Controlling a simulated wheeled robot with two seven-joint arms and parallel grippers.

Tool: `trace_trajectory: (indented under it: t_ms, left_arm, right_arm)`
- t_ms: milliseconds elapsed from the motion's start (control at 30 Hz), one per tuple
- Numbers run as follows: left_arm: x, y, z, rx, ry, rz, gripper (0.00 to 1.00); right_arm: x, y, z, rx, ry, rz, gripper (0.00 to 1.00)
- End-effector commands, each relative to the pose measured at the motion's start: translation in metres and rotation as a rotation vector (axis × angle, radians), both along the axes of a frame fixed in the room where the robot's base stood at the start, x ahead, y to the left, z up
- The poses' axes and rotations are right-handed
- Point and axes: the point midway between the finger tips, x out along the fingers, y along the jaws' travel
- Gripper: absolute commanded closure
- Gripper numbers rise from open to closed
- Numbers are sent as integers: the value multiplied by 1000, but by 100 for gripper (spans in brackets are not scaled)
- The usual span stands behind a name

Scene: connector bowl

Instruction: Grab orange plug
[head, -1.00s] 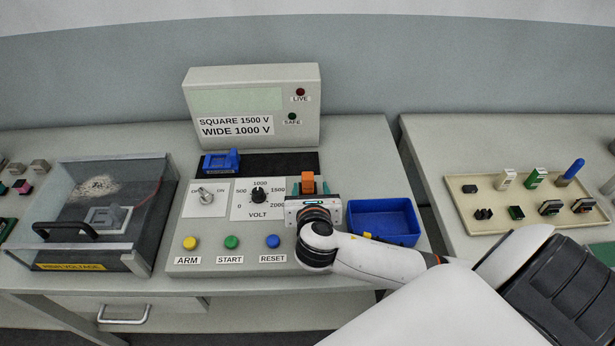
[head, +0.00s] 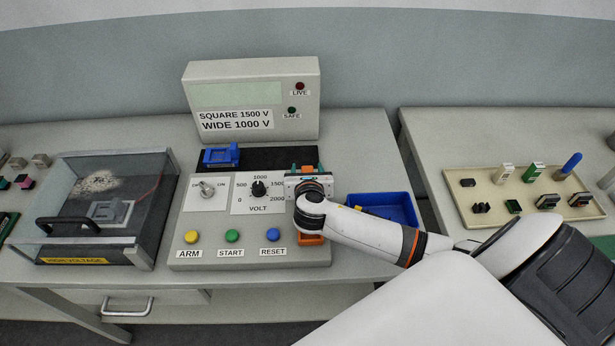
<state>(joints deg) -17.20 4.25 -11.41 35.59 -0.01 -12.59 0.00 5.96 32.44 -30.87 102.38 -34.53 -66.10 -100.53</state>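The orange plug (head: 307,168) stands at the back right of the control panel, and only a small part of it shows past my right gripper. My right gripper (head: 307,170) reaches over the panel with its teal fingertips on either side of the plug. There seems to be a gap between the fingers and the plug, so the gripper looks open. The gripper body hides the plug's lower part, and contact cannot be seen. My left gripper is not in view.
An orange block (head: 311,239) sits at the panel's front right, partly under my wrist. A blue bin (head: 396,207) stands right of the panel, partly behind my arm. A blue connector (head: 221,157) lies behind the panel. A clear-lidded box (head: 100,200) stands left.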

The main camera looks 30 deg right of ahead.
Motion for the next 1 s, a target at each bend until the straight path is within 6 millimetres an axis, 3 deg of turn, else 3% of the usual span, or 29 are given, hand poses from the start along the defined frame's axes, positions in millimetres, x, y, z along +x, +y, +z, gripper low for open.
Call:
trace_trajectory:
  t_ms: [33,300,600,1000]
  left_arm:
    - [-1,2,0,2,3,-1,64]
    - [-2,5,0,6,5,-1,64]
    - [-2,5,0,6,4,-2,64]
    - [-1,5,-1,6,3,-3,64]
  right_arm:
    - [0,0,0,0,0,0,55]
    - [0,0,0,0,0,0,96]
    - [0,0,7,-1,-1,-1,96]
    - [0,0,82,0,-5,0,96]
